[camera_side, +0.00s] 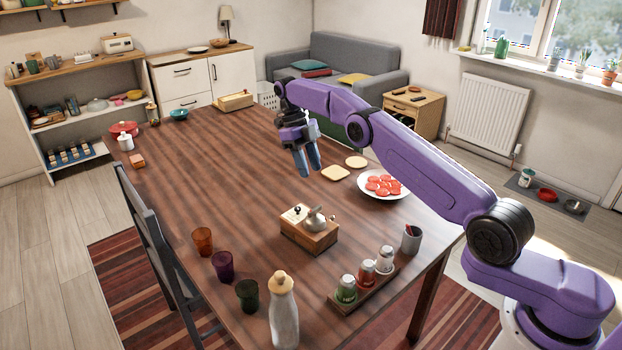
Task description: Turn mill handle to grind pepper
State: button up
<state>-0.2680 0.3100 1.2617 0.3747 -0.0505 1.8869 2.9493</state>
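The pepper mill (309,231) is a wooden box with a metal dome and a crank handle on top, standing upright near the middle of the table.
Behind the mill are two bread slices (335,173) and a plate of tomato slices (399,194). In front stand a bottle (284,318), a spice rack (365,293) and several cups (223,266). The table (205,165) left of my gripper is clear.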

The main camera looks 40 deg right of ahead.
jog(key=r+n, duration=0.1)
jog(key=n, duration=0.6)
notch_tip(320, 180, up, 5)
jog(key=m+t, duration=0.4)
jog(key=m, duration=2.2)
send_over(315, 208)
notch_tip(315, 208, down, 18)
jog(key=shift+r, duration=0.15)
